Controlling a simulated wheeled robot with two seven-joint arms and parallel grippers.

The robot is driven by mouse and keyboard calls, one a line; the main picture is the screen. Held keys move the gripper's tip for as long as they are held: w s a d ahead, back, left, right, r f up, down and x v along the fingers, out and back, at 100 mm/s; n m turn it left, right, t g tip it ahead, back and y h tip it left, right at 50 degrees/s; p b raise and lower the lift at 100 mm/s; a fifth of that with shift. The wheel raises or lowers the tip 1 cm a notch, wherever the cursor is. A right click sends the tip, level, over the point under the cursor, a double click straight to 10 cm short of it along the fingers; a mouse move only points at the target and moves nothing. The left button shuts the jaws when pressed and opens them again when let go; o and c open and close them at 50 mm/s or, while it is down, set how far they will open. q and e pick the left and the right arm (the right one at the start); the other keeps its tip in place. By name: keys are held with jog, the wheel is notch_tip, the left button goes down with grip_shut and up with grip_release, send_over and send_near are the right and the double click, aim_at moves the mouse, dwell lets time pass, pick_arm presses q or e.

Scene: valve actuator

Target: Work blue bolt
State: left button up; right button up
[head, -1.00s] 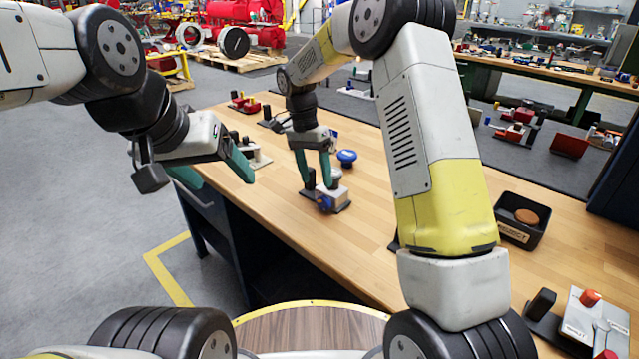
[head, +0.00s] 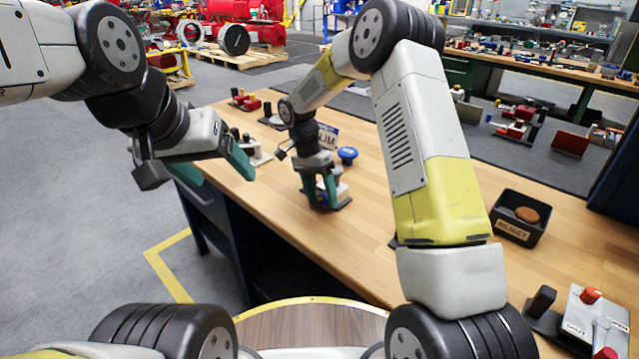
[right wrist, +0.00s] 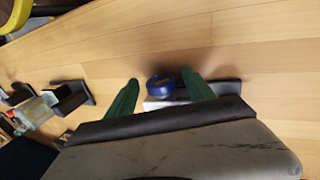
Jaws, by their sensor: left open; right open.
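The blue bolt (right wrist: 161,86) shows as a blue round head in the right wrist view, beside a white block on a dark base (right wrist: 228,87). My right gripper (right wrist: 161,92) is open, with one green finger on each side of the bolt; I cannot tell whether either touches it. In the head view my right gripper (head: 321,190) is down at the small fixture (head: 343,190) on the table and hides most of it, including the bolt. My left gripper (head: 213,169) is open and empty, above the table's left edge.
A blue round knob (head: 347,155) stands just beyond the fixture on the wooden table (head: 420,270). A black reject bin (head: 512,233) holding a brown disc is at the right. A box with red buttons (head: 592,315) is at the near right. Other small fixtures (head: 245,100) stand at the far left.

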jog(key=shift+c, duration=0.4)
grip_shut()
jog(key=shift+s+d+r+t+y, duration=0.1)
jog(key=shift+d+t+y, duration=0.05)
jog(key=shift+t+y, duration=0.4)
jog(key=shift+s+d+t+y, duration=0.1)
jog(key=shift+t+y, duration=0.35)
jog(key=shift+y, duration=0.1)
jog(key=shift+s+d+t+y, duration=0.1)
jog(key=shift+t+y, duration=0.6)
jog(key=shift+y, duration=0.05)
jog(key=shift+s+d+t+y, duration=0.1)
jog(key=shift+t+y, duration=0.6)
jog(key=shift+y, duration=0.05)
jog(key=shift+o, duration=0.4)
grip_release()
